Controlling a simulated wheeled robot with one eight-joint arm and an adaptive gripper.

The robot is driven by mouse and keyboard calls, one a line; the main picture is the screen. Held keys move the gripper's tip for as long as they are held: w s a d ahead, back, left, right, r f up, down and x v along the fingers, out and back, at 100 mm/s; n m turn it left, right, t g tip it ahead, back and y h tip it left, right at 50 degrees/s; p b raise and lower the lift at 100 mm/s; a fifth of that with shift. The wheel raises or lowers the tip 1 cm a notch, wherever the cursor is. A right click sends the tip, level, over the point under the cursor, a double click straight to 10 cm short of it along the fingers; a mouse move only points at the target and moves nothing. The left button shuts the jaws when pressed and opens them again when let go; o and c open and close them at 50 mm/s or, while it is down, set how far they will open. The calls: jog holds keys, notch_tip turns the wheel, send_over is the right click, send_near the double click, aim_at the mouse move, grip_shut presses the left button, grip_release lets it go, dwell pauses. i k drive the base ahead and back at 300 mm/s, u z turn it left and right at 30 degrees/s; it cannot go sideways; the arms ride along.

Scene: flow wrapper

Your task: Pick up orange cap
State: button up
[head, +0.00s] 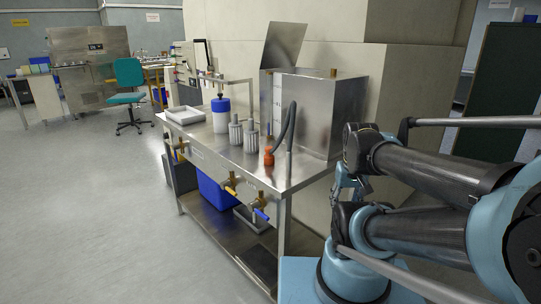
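The orange cap (269,157) is a small upright orange piece on the steel table, right of the metal cylinders. A dark curved hose (287,122) comes down right by its top; I cannot tell whether they are joined. My arm is folded at the right of the head view. What looks like my gripper (347,186) is small and partly hidden among the arm links, right of the table and well apart from the cap. Its fingers are too unclear to tell whether they are open or shut.
The steel table (285,181) also holds a blue-and-white bottle (221,115), two ribbed metal cylinders (243,134), white trays (185,115) and a large steel tank (318,110). Valves (231,184) stick out at its front edge. Open floor lies to the left.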

aim_at(268, 160)
jog(key=u, duration=0.7)
jog(key=k, duration=0.8)
jog(key=z, duration=0.95)
jog(key=i, duration=0.5)
jog(key=u, duration=0.1)
